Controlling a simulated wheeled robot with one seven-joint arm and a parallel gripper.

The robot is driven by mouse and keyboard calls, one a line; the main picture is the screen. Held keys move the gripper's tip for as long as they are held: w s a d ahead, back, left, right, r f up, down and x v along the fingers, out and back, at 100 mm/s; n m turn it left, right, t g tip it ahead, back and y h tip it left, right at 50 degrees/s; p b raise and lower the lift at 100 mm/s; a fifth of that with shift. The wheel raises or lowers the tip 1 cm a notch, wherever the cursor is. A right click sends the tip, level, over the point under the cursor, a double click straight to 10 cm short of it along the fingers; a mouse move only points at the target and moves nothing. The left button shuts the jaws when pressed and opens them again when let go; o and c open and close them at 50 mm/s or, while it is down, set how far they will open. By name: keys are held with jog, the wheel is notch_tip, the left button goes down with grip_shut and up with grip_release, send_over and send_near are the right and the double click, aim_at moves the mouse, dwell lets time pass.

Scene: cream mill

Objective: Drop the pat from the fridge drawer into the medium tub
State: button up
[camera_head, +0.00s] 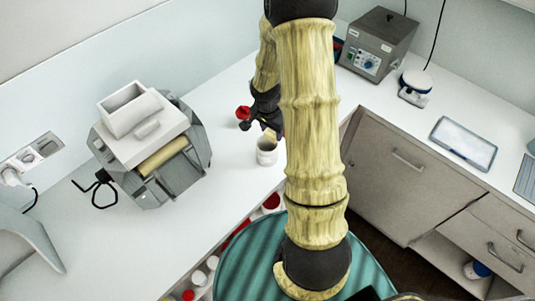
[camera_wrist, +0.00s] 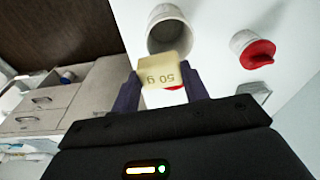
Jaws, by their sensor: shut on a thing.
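The pat is a pale yellow block marked "50 g" (camera_wrist: 163,76), pinched between the two fingers of my gripper (camera_wrist: 160,92) in the wrist view. An open white tub (camera_wrist: 157,14) is just beyond the pat, its mouth partly hidden by it. In the head view the open tub (camera_head: 266,158) stands upright on the white counter, and my gripper (camera_head: 269,128) is just above and behind it. The pat is small there, partly hidden at the fingertips. I cannot tell the tub's size class. The fridge drawer cannot be made out.
A red-lidded white tub (camera_wrist: 254,49) stands near the open tub. A grey and white mill (camera_head: 150,145) is on the counter at left. A grey instrument box (camera_head: 378,45) and a small round-topped device (camera_head: 415,87) are at the back right. Several lidded tubs sit below the counter edge.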

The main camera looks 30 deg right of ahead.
jog(key=o, duration=1.1)
jog(key=shift+w, duration=0.1)
jog(key=shift+c, duration=0.2)
jog(key=shift+r, duration=0.1)
notch_tip(320, 180, up, 17)
jog(key=s+a+b, duration=0.1)
jog(key=a+b, duration=0.1)
jog(key=shift+a+b, duration=0.15)
jog(key=shift+b, duration=0.2)
